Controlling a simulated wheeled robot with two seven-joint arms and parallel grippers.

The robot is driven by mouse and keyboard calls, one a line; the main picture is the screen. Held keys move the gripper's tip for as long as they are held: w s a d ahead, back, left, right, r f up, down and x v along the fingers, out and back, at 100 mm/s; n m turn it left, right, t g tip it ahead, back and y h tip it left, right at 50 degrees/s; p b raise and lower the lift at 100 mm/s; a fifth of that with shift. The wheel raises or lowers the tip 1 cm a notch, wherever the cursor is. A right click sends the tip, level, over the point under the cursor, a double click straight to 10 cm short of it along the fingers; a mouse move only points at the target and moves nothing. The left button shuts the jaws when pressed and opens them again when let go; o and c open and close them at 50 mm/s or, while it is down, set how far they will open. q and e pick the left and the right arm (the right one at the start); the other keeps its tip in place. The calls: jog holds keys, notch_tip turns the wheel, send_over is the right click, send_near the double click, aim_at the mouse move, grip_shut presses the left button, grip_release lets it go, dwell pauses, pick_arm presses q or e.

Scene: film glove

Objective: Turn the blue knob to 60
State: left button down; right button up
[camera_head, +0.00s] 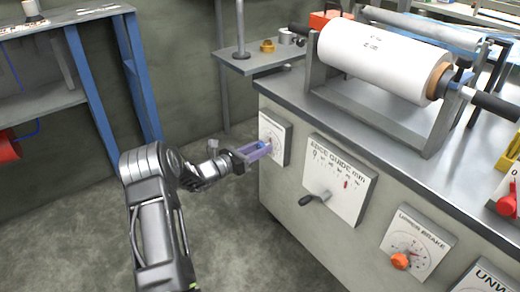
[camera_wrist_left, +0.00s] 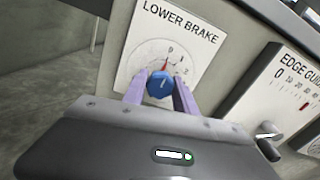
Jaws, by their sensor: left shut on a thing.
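The blue knob (camera_wrist_left: 161,84) sits on the white LOWER BRAKE dial plate (camera_wrist_left: 140,42), which has a round scale and a red pointer. The plate also shows in the head view (camera_head: 277,131) on the cabinet's left front. My left gripper (camera_head: 262,148) reaches it from the left; in the left wrist view its two purple fingers (camera_wrist_left: 161,92) stand on either side of the knob and are closed on it. The knob's white line is small, and the value it marks cannot be read. My right gripper is not in view.
The EDGE GUIDE plate (camera_head: 338,180) with a dark crank handle (camera_head: 313,198) is right of the dial. The UPPER BRAKE plate (camera_head: 424,240) has an orange knob (camera_head: 400,260). A white roll (camera_head: 380,60) rests above. A small shelf (camera_head: 262,60) juts out behind. The floor at left is clear.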

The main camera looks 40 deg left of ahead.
pick_arm(q)
jog(key=m+b, duration=0.3)
jog(key=m, duration=0.3)
jog(key=shift+f, duration=0.15)
jog(key=m+b, duration=0.4)
jog(key=m, duration=0.1)
dwell(0.6)
jog(key=c, duration=1)
grip_release()
jog(key=shift+s+r, duration=0.1)
jog(key=shift+r, duration=0.1)
jog(key=p+v, duration=0.2)
jog(key=v, duration=0.5)
jog(key=shift+s, duration=0.3)
jog(key=shift+a, duration=0.1)
